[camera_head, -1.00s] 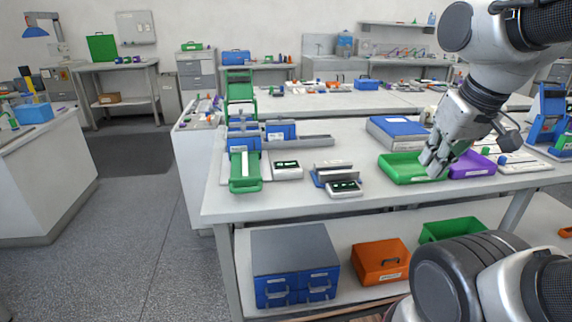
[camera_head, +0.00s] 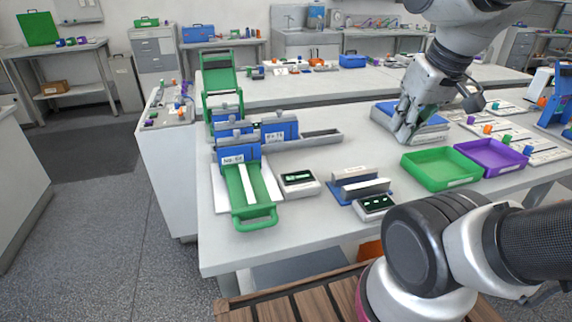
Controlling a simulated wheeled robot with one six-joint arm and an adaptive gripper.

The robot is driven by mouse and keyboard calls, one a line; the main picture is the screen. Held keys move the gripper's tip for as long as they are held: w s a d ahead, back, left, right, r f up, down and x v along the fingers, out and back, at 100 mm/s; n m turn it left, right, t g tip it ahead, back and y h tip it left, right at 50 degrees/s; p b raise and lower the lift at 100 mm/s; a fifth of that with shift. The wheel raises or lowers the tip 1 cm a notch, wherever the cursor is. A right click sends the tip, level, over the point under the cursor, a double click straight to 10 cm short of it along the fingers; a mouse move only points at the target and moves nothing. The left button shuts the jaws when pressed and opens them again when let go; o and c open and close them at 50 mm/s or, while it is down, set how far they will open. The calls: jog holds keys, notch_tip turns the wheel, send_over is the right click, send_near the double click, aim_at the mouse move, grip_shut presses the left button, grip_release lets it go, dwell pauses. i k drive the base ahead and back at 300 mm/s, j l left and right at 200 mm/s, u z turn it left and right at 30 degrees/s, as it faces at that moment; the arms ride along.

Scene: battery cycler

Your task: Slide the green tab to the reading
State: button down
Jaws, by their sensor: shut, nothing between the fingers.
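A white slide board (camera_head: 547,158) lies at the right of the bench. Two small meters with dark displays stand on the bench, one at the left (camera_head: 298,181) and one in the middle (camera_head: 375,205). Their digits are too small to read. My gripper (camera_head: 404,136) is shut and empty, pointing down in front of the blue-topped grey box. It is left of the slide board and apart from it. Whether it touches the box cannot be told.
A green tray (camera_head: 440,184) and a purple tray (camera_head: 491,168) stand in front of the slide board. The blue-topped grey box (camera_head: 383,117) lies behind them. A green-handled sled (camera_head: 256,224) with blue blocks is at the left.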

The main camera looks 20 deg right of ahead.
aim_at(506, 138)
jog(key=k, duration=0.5)
jog(key=k+z, duration=0.1)
jog(key=z, duration=1.25)
jog(key=i+j+z, duration=0.5)
jog(key=j, duration=0.2)
jog(key=k, duration=0.1)
